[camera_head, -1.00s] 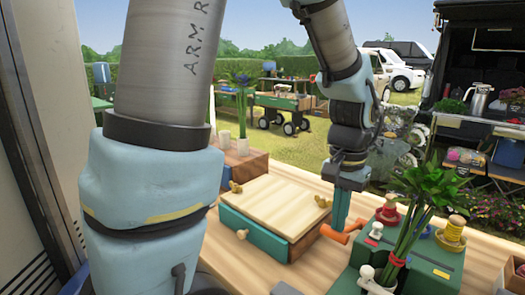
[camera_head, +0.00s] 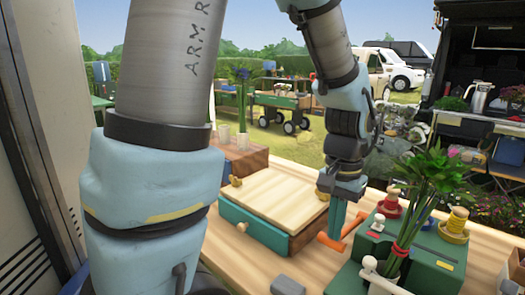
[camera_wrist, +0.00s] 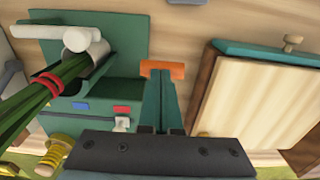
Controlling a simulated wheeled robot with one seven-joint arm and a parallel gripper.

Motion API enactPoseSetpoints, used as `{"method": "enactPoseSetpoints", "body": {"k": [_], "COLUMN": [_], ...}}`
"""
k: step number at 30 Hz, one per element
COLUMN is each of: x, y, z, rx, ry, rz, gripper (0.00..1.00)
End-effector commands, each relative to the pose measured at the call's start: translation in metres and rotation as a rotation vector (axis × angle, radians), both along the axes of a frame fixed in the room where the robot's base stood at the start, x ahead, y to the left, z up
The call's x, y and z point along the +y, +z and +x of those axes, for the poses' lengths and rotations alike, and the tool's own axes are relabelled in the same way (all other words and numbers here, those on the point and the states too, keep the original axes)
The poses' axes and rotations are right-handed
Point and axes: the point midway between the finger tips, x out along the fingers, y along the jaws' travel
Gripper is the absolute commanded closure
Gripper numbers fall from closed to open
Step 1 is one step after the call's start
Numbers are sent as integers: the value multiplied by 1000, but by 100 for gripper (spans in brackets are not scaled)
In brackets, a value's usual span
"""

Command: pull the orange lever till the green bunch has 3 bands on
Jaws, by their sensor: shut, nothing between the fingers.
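The green machine (camera_head: 436,250) stands on the right of the bench. The green bunch (camera_head: 412,215) leans in its holder; a red band (camera_wrist: 48,84) circles its stems in the wrist view, the only band I can make out. The orange lever (camera_head: 331,243) sticks out at the machine's left side; its orange grip also shows in the wrist view (camera_wrist: 162,69). My gripper (camera_head: 334,230) is shut and empty. Its fingertips (camera_wrist: 163,80) point down right at the lever's grip, seemingly touching it; the exact contact is hidden.
A wooden box (camera_head: 270,205) with a pale lid and teal front sits left of the lever. Spools, red (camera_head: 391,203) and yellow (camera_head: 456,225), stand on the machine. A white-handled part (camera_head: 385,275) projects at its near side.

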Motion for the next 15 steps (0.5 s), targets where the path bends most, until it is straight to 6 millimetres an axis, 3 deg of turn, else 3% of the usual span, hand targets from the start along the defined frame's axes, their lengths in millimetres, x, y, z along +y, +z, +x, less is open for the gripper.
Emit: {"method": "enactPoseSetpoints", "body": {"k": [8, 15], "x": [0, 1], "y": [-3, -20], "z": [0, -1], "rx": [-1, 0], "ry": [0, 0], "rz": [-1, 0], "gripper": [100, 100]}}
